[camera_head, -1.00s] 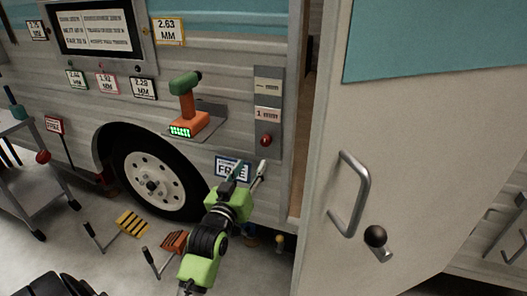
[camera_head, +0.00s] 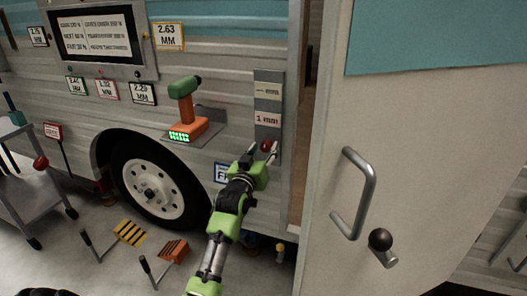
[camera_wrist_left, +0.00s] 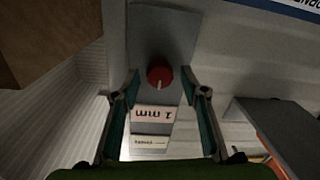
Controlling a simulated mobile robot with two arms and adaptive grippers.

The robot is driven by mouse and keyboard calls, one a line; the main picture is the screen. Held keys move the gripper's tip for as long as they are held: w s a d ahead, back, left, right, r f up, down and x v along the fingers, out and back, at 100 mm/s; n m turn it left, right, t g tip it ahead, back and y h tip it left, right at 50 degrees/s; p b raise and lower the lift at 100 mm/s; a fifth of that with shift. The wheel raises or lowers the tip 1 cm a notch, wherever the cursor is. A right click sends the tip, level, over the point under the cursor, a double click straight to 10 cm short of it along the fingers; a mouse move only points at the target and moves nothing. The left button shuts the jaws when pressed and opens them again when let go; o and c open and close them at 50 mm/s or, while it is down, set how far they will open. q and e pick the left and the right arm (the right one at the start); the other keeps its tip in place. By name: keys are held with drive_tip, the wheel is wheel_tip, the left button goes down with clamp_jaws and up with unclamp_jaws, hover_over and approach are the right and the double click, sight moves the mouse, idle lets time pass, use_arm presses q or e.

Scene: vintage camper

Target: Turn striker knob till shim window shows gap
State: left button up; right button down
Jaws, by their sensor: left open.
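The striker knob, a small red knob (camera_head: 266,146), is on a grey plate (camera_head: 268,82) on the camper wall beside the door opening. Above it a label (camera_head: 267,119) reads "1 mm", and above that is a pale window (camera_head: 268,91) with a dash-like mark. My left gripper (camera_head: 259,150) is open at the knob. In the left wrist view the red knob (camera_wrist_left: 160,73) sits ahead, between and beyond the open fingers (camera_wrist_left: 163,88); contact cannot be told. The "1 mm" label shows upside down there (camera_wrist_left: 153,114). My right gripper is not in view.
The open camper door (camera_head: 420,130) with its handle (camera_head: 354,195) and dark ball (camera_head: 380,239) stands close on the right. A green-orange drill (camera_head: 185,105) sits on a small shelf to the left. A wheel (camera_head: 150,190) and a cart (camera_head: 30,175) are further left.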

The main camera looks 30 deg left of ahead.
use_arm(q)
drive_tip(key=c, duration=1.1)
